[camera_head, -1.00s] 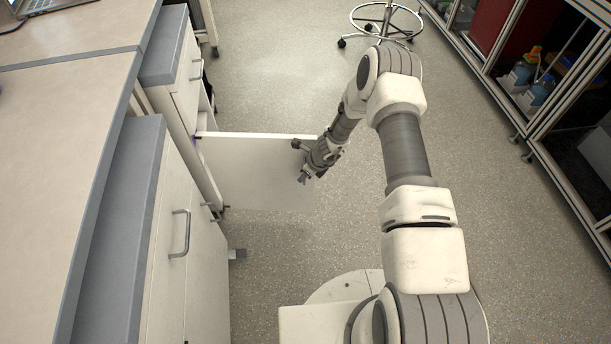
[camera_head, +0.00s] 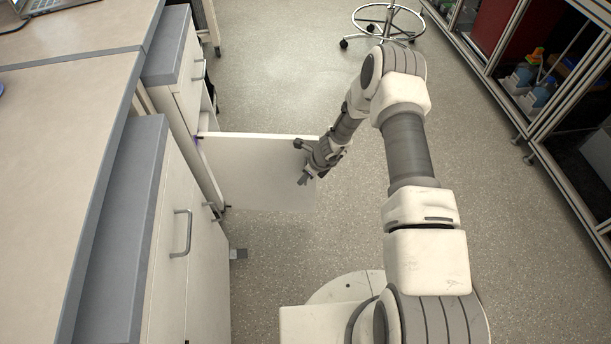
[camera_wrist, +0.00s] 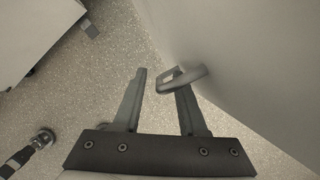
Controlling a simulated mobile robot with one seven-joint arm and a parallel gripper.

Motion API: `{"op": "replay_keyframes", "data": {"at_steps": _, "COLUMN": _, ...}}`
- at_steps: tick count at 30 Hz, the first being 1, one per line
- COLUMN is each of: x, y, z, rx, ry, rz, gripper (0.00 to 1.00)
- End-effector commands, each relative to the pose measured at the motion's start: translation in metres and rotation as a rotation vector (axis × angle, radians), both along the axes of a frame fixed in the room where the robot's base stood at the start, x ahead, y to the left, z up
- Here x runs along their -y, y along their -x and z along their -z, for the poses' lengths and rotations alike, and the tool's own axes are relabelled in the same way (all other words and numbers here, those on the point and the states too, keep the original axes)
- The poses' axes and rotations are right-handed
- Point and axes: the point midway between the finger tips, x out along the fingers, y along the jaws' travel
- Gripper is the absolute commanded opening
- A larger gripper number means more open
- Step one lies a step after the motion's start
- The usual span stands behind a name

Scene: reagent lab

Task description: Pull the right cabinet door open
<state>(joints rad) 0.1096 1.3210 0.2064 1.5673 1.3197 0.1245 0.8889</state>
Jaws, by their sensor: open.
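The cabinet door (camera_head: 258,172) is a white panel. It stands swung out from the cabinet front, roughly square to it, in the head view. In the wrist view the door (camera_wrist: 240,60) fills the upper right, with its grey handle (camera_wrist: 188,79) sticking out from it. My gripper (camera_head: 303,162) is at the door's outer end. In the wrist view my gripper (camera_wrist: 162,82) is open, and its right finger is at the handle, overlapping the handle loop. The left finger is apart from the handle. I cannot tell whether the right finger touches it.
The grey-topped cabinets (camera_head: 125,185) run along the left, with a closed door and its handle (camera_head: 181,233) nearer me. A wheeled stool base (camera_head: 388,20) stands at the back. A glass-fronted cabinet (camera_head: 545,90) lines the right. The floor between is clear.

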Motion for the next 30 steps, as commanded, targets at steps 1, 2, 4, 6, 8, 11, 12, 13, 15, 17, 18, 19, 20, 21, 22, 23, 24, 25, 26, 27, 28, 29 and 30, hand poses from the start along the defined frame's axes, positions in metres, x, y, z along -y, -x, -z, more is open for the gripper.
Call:
{"op": "replay_keyframes", "data": {"at_steps": 1, "x": 0.002, "y": 0.000, "z": -0.009, "rx": 0.002, "ry": 0.000, "rz": 0.002, "gripper": 0.41}}
{"op": "replay_keyframes", "data": {"at_steps": 2, "x": 0.004, "y": 0.001, "z": -0.013, "rx": 0.002, "ry": -0.001, "rz": 0.003, "gripper": 0.41}}
{"op": "replay_keyframes", "data": {"at_steps": 4, "x": 0.008, "y": 0.005, "z": -0.027, "rx": 0.002, "ry": -0.001, "rz": 0.002, "gripper": 0.41}}
{"op": "replay_keyframes", "data": {"at_steps": 6, "x": 0.013, "y": 0.008, "z": -0.042, "rx": 0.002, "ry": -0.001, "rz": 0.003, "gripper": 0.41}}
{"op": "replay_keyframes", "data": {"at_steps": 8, "x": 0.017, "y": 0.012, "z": -0.057, "rx": 0.002, "ry": -0.001, "rz": 0.002, "gripper": 0.41}}
{"op": "replay_keyframes", "data": {"at_steps": 11, "x": 0.025, "y": 0.018, "z": -0.080, "rx": 0.003, "ry": 0.000, "rz": 0.002, "gripper": 0.41}}
{"op": "replay_keyframes", "data": {"at_steps": 12, "x": 0.028, "y": 0.021, "z": -0.089, "rx": 0.003, "ry": 0.001, "rz": 0.001, "gripper": 0.41}}
{"op": "replay_keyframes", "data": {"at_steps": 13, "x": 0.030, "y": 0.022, "z": -0.096, "rx": 0.004, "ry": 0.001, "rz": 0.002, "gripper": 0.41}}
{"op": "replay_keyframes", "data": {"at_steps": 15, "x": 0.035, "y": 0.026, "z": -0.111, "rx": 0.004, "ry": 0.002, "rz": 0.001, "gripper": 0.41}}
{"op": "replay_keyframes", "data": {"at_steps": 17, "x": 0.038, "y": 0.030, "z": -0.123, "rx": 0.003, "ry": 0.002, "rz": -0.001, "gripper": 0.41}}
{"op": "replay_keyframes", "data": {"at_steps": 18, "x": 0.040, "y": 0.032, "z": -0.130, "rx": 0.003, "ry": 0.002, "rz": -0.001, "gripper": 0.41}}
{"op": "replay_keyframes", "data": {"at_steps": 19, "x": 0.042, "y": 0.033, "z": -0.134, "rx": 0.002, "ry": 0.002, "rz": -0.001, "gripper": 0.41}}
{"op": "replay_keyframes", "data": {"at_steps": 20, "x": 0.043, "y": 0.034, "z": -0.138, "rx": 0.003, "ry": 0.002, "rz": -0.001, "gripper": 0.41}}
{"op": "replay_keyframes", "data": {"at_steps": 21, "x": 0.045, "y": 0.036, "z": -0.143, "rx": 0.003, "ry": 0.001, "rz": -0.001, "gripper": 0.41}}
{"op": "replay_keyframes", "data": {"at_steps": 22, "x": 0.046, "y": 0.037, "z": -0.146, "rx": 0.003, "ry": 0.001, "rz": -0.001, "gripper": 0.41}}
{"op": "replay_keyframes", "data": {"at_steps": 23, "x": 0.047, "y": 0.038, "z": -0.149, "rx": 0.002, "ry": 0.002, "rz": -0.001, "gripper": 0.41}}
{"op": "replay_keyframes", "data": {"at_steps": 24, "x": 0.048, "y": 0.038, "z": -0.152, "rx": 0.002, "ry": 0.001, "rz": 0.000, "gripper": 0.41}}
{"op": "replay_keyframes", "data": {"at_steps": 25, "x": 0.049, "y": 0.039, "z": -0.153, "rx": 0.002, "ry": 0.001, "rz": 0.000, "gripper": 0.41}}
{"op": "replay_keyframes", "data": {"at_steps": 26, "x": 0.050, "y": 0.039, "z": -0.155, "rx": 0.002, "ry": 0.001, "rz": 0.000, "gripper": 0.41}}
{"op": "replay_keyframes", "data": {"at_steps": 27, "x": 0.050, "y": 0.040, "z": -0.156, "rx": 0.002, "ry": 0.001, "rz": 0.000, "gripper": 0.41}}
{"op": "replay_keyframes", "data": {"at_steps": 28, "x": 0.050, "y": 0.040, "z": -0.156, "rx": 0.002, "ry": 0.001, "rz": 0.000, "gripper": 0.41}}
{"op": "replay_keyframes", "data": {"at_steps": 29, "x": 0.050, "y": 0.040, "z": -0.156, "rx": 0.001, "ry": 0.001, "rz": 0.000, "gripper": 0.41}}
{"op": "replay_keyframes", "data": {"at_steps": 30, "x": 0.050, "y": 0.041, "z": -0.156, "rx": 0.001, "ry": 0.001, "rz": 0.000, "gripper": 0.41}}
